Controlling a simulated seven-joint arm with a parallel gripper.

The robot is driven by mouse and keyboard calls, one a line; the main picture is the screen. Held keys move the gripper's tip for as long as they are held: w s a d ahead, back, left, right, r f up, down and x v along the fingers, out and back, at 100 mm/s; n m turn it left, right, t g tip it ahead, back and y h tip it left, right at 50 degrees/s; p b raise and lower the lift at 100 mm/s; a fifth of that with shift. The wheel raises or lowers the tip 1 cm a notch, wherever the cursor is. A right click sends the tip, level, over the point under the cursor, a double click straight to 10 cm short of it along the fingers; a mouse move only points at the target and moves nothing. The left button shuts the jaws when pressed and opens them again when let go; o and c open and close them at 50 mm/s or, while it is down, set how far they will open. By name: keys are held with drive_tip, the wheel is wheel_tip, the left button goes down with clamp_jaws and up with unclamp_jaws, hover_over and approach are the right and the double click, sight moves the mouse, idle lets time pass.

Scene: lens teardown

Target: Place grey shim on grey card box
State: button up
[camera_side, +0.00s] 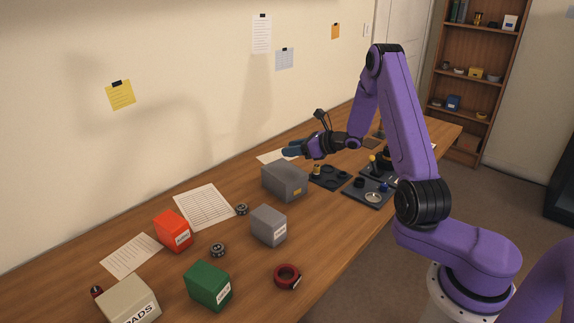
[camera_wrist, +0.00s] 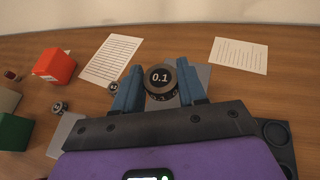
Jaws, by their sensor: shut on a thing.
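My gripper (camera_wrist: 160,88) is shut on a round grey shim (camera_wrist: 160,77) marked 0.1, held between its blue fingers. In the side view the fingertips (camera_side: 291,152) are above the far end of a larger grey box (camera_side: 284,183) with a small yellow label. Part of this box (camera_wrist: 204,74) shows below the shim in the wrist view. I cannot tell whether shim and box touch. A smaller, lighter grey box (camera_side: 268,227) with a white label stands nearer the front; it also shows in the wrist view (camera_wrist: 66,136). Which one is the card box is unclear.
Two other small discs (camera_side: 241,209) (camera_side: 217,250) lie on the table. A red box (camera_side: 172,232), a green box (camera_side: 207,287), a beige box (camera_side: 130,301) and a red ring (camera_side: 287,276) stand around. Dark trays (camera_side: 329,178) with parts lie right of the larger grey box.

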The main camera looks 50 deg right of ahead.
hover_over(287, 171)
wheel_tip(287, 171, down, 5)
drive_tip(key=shift+r, duration=0.1)
drive_tip(key=shift+f, duration=1.6)
drive_tip(key=shift+f, duration=0.1)
drive_tip(key=o, duration=1)
drive_tip(key=shift+o, duration=0.2)
